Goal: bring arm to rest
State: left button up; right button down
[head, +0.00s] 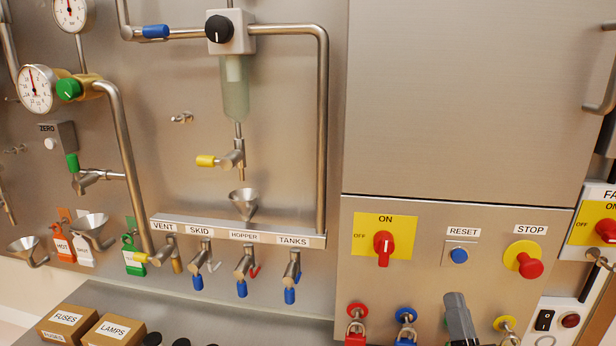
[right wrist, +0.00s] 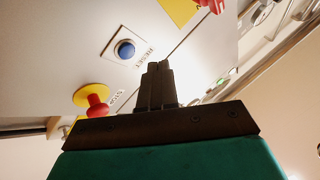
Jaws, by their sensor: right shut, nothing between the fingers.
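My right gripper (head: 457,312) shows at the bottom of the head view, in front of the lower part of the control panel, below the blue RESET button (head: 459,256). Its fingers are together and empty. In the right wrist view the shut fingers (right wrist: 157,68) point up toward the panel, with the RESET button (right wrist: 125,49) to their left and the red STOP button (right wrist: 96,100) on its yellow plate lower left. The fingers appear apart from both buttons. My left gripper is not in view.
A red ON/OFF switch (head: 383,243) sits left of RESET. Padlocks hang below, including a red one (head: 356,325) and a blue one (head: 406,320). A row of valves under the label rail (head: 237,228), a funnel (head: 243,203) and boxes (head: 67,322) are to the left.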

pick_arm(q)
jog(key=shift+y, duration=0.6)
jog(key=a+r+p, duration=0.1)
jog(key=p, duration=0.1)
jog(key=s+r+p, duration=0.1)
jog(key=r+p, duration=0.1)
jog(key=p, duration=0.1)
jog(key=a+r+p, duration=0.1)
jog(key=p, duration=0.1)
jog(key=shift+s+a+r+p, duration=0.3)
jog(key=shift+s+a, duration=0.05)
pick_arm(e)
jog(key=s+a+f+n+g+y, duration=0.1)
jog(key=s+a+f+n+g, duration=0.3)
jog(key=s+f+g, duration=0.3)
jog(key=s+a+f+n+g+y, duration=0.1)
jog(key=s+a+f+n+g, duration=0.3)
jog(key=s+f+g, duration=0.3)
jog(key=shift+s+a, duration=0.7)
jog(key=shift+s, duration=0.05)
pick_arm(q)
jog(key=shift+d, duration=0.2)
pick_arm(e)
jog(key=shift+d, duration=0.1)
